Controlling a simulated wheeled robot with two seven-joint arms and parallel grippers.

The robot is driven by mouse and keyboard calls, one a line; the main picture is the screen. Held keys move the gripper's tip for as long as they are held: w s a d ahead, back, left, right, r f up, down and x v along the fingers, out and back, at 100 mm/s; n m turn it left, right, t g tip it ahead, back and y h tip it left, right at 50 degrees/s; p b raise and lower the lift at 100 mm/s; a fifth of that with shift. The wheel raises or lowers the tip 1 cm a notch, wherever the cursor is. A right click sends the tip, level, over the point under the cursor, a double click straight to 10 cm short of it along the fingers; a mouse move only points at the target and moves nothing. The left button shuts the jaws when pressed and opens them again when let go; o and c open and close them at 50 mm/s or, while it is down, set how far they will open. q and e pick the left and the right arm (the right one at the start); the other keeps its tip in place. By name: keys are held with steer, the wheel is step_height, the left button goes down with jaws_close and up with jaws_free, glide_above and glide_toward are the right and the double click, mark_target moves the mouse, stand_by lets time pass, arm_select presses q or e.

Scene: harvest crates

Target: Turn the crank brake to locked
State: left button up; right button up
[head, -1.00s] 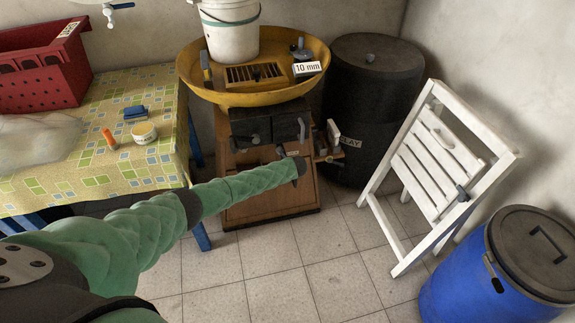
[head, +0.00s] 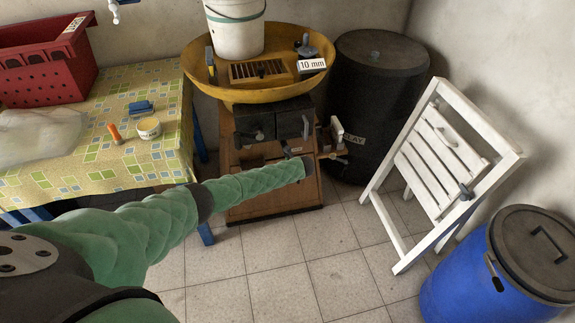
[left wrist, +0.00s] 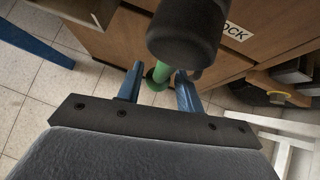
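The wooden cabinet (head: 277,204) under the yellow basin has dark boxes and small fittings on its front and right side. A black cylindrical grip (left wrist: 186,32) shows large in the left wrist view, in front of the cabinet face. Below it is a green round-based piece (left wrist: 159,76). A white label (left wrist: 236,32) ending in "OCK" is on the cabinet. My left gripper (left wrist: 160,86) has its two blue fingers apart, one on each side of the green piece; I see no clear contact. In the head view my left arm reaches the cabinet front; its fingers cannot be made out. My right gripper is not in view.
A table (head: 120,160) with a red crate (head: 48,75) stands left. A black drum (head: 375,95) is behind right of the cabinet. A white folding chair (head: 435,165) and blue barrel (head: 470,275) stand right. The tiled floor (head: 285,270) in front is clear.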

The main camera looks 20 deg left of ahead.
arm_select(q)
steer(key=shift+w+a+r, duration=0.2)
steer(key=shift+a+r, duration=0.05)
steer(key=shift+r, duration=0.1)
